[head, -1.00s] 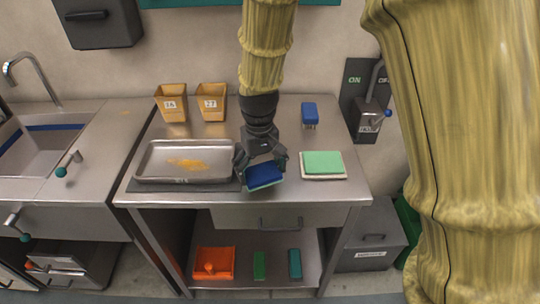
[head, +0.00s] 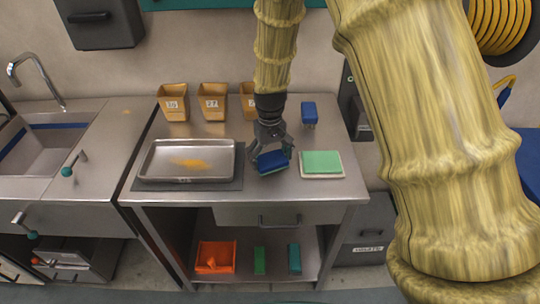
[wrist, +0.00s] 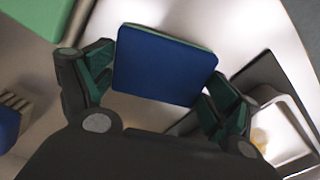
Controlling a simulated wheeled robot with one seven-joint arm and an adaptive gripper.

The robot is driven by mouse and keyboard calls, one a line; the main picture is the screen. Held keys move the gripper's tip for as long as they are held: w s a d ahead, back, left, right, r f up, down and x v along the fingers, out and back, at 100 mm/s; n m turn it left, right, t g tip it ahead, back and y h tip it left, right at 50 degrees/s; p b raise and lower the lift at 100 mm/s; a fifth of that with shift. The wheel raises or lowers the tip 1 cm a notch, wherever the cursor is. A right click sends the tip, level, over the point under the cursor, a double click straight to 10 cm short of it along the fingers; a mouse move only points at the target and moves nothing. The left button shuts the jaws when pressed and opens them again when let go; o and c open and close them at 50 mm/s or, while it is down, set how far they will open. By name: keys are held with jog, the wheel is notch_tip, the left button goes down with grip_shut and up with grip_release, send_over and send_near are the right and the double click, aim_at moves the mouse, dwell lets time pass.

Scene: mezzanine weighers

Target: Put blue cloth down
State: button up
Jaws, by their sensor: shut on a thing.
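The blue cloth (head: 271,161) is a folded blue pad with a green underside. My gripper (head: 272,155) is shut on it, one finger at each side, over the steel table between the metal tray and the green cloth. In the wrist view the blue cloth (wrist: 165,65) sits between the two fingertips (wrist: 160,85), its blue face toward the camera. I cannot tell whether its underside touches the table.
A metal tray (head: 150,161) with orange powder lies on a dark mat to the left. A green cloth (head: 322,161) on a pale base lies to the right. A blue-topped brush (head: 309,112) and tan bins (head: 213,102) stand behind. The table front is clear.

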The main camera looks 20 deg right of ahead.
aim_at(270, 157)
jog(key=shift+f, duration=0.2)
jog(key=shift+f, duration=0.1)
jog(key=o, duration=0.7)
jog(key=shift+f, duration=0.1)
jog(key=shift+r+b, duration=1.4)
jog(key=shift+r, duration=4.8)
